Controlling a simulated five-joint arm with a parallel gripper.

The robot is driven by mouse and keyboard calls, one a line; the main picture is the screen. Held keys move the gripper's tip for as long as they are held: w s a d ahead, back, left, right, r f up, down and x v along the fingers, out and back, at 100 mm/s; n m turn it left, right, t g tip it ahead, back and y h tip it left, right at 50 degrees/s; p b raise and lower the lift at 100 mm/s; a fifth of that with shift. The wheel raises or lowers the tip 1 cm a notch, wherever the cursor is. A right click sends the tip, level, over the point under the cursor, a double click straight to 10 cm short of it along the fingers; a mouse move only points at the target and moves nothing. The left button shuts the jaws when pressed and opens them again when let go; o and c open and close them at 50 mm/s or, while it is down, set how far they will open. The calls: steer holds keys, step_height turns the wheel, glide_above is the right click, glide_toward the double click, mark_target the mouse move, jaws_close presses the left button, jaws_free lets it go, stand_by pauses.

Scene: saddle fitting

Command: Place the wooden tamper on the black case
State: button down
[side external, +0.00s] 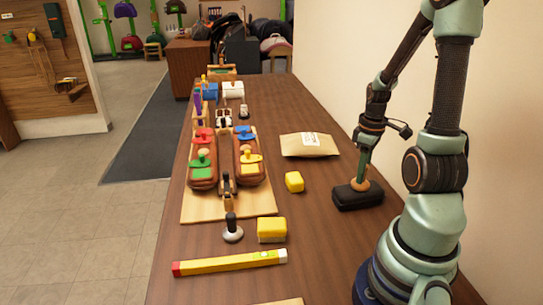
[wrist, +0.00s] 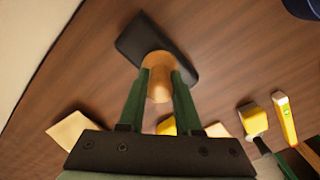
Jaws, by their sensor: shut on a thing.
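The black case (side external: 345,199) lies on the right side of the table, near my arm's base. It also shows at the top of the wrist view (wrist: 180,66). The wooden tamper (side external: 361,185) is light orange-brown and appears upright over the top of the case. In the wrist view the tamper (wrist: 158,80) sits between my two green fingers, with its far end overlapping the case. My gripper (side external: 363,176) is shut on the tamper and points down at the case. Whether the tamper's underside touches the case is hard to tell.
A yellow block (side external: 294,182) and a tan envelope (side external: 309,145) lie left of the case. Further left are another yellow block (side external: 271,230), a dark-handled tool (side external: 232,230), a yellow level (side external: 230,263) and a board (side external: 195,209) with saddle parts. The table around the case is clear.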

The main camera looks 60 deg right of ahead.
steer(key=shift+f, duration=0.15)
steer(key=c, duration=0.6)
jaws_free()
step_height(320, 180, up, 12)
steer(key=shift+f, duration=0.1)
steer(key=w+a+r+t, duration=0.1)
steer(key=w+a+t, duration=0.1)
steer(key=a, duration=0.6)
steer(key=w+a+r+t, duration=0.1)
steer(key=w+a+r, duration=0.1)
steer(key=w+a, duration=0.3)
steer(key=w+a+r+t, duration=0.2)
steer(key=w+a, duration=0.1)
steer(key=a, duration=0.8)
steer(key=shift+w+a+r+t, duration=0.15)
steer(key=shift+w+a+t, duration=0.1)
steer(key=shift+t, duration=0.05)
